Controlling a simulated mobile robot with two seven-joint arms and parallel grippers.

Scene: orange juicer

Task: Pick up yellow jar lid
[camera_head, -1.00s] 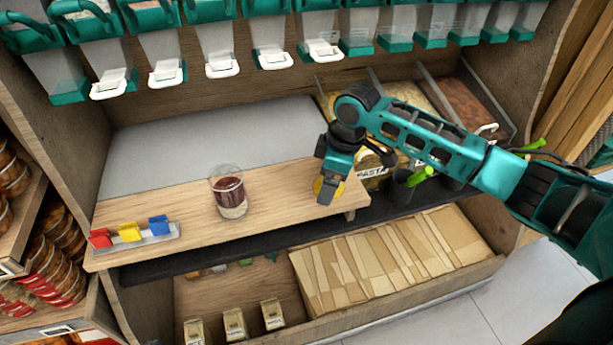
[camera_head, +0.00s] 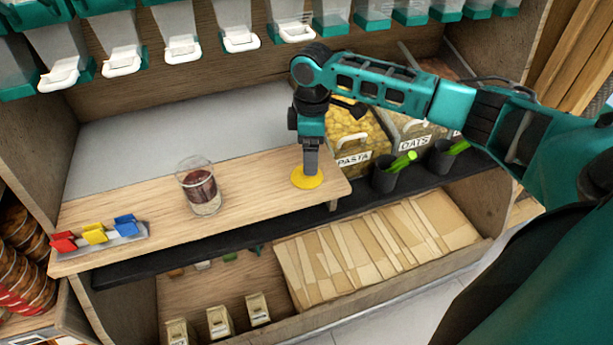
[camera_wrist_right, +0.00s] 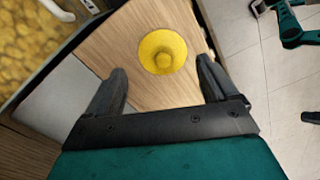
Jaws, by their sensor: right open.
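The yellow jar lid (camera_head: 306,178) lies on the wooden board near its right end. It is round, with a raised knob in the middle. In the right wrist view the lid (camera_wrist_right: 163,52) lies ahead of and between the two fingers. My right gripper (camera_head: 310,170) points down just above the lid in the head view, hiding part of it. In the wrist view the right gripper (camera_wrist_right: 160,78) is open and empty, its fingers wide apart. My left gripper is not in view.
A glass jar (camera_head: 199,187) with layered contents stands on the wooden board (camera_head: 250,178). Red, yellow and blue clips (camera_head: 95,234) sit at its left end. A pasta bin (camera_head: 357,140) and black cups with green handles (camera_head: 392,176) are right of the board. Dispensers (camera_head: 180,35) hang above.

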